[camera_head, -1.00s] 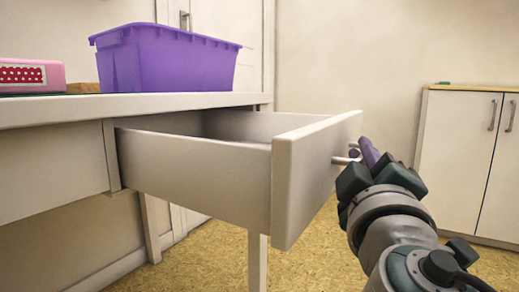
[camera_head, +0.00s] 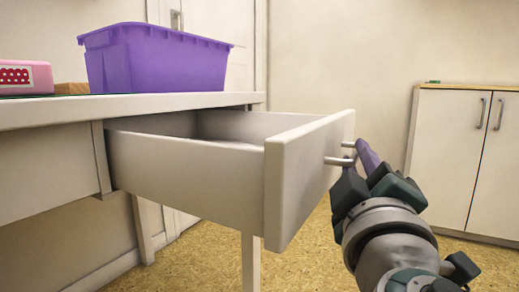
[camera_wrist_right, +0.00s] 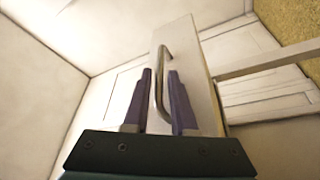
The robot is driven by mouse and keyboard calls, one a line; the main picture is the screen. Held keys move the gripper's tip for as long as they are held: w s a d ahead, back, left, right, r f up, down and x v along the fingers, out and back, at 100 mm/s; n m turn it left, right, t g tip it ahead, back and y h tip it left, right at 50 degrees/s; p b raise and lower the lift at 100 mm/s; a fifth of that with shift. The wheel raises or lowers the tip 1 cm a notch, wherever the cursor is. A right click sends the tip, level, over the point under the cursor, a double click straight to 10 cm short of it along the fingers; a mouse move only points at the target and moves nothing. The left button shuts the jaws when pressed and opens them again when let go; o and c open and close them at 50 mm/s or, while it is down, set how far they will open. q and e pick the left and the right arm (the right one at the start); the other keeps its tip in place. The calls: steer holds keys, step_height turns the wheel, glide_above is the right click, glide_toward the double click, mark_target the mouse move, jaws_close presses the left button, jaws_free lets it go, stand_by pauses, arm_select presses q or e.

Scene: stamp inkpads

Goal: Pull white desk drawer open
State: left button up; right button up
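The white desk drawer (camera_head: 190,177) stands pulled well out from under the white desk top in the head view. Its front panel (camera_head: 308,175) faces right and carries a metal bar handle (camera_head: 341,160). The handle also shows in the right wrist view (camera_wrist_right: 158,92). My right gripper (camera_head: 360,153) is at the handle. In the right wrist view its two purple fingers (camera_wrist_right: 160,76) are apart, one on each side of the handle, with gaps visible. It looks open around the handle, not clamped on it. My left gripper is not in view.
A purple bin (camera_head: 155,62) and a pink box (camera_head: 25,77) stand on the desk top (camera_head: 60,108). A white cabinet (camera_head: 450,150) stands at the right against the wall. The floor (camera_head: 310,265) beside the drawer is clear.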

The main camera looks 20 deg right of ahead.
steer(key=v, duration=0.8)
steer(key=shift+p, duration=0.35)
steer(key=s+d+r+m+g+y+p, duration=0.1)
steer(key=s+d+r+m+g+p, duration=0.2)
steer(key=r+p, duration=0.6)
steer(key=s+d+r+m+g+y+p, duration=0.15)
steer(key=r+g+p, duration=0.25)
steer(key=p, duration=1)
steer(key=s+a+r+g+y+p, duration=0.2)
steer(key=s+a+r+y+p, duration=0.15)
steer(key=r+p, duration=0.7)
steer(key=s+a+r+n+g+y+p, duration=0.15)
steer(key=s+r+p, duration=0.25)
steer(key=r+p, duration=0.65)
steer(key=s+a+r+g+y+p, duration=0.35)
steer(key=r+p, duration=0.35)
steer(key=p, duration=0.7)
step_height(320, 180, up, 37)
steer(key=p, duration=3.6)
steer(key=shift+s+a+f+t+y+p, duration=0.15)
steer(key=shift+f+t+y+p, duration=0.15)
steer(key=shift+p, duration=0.1)
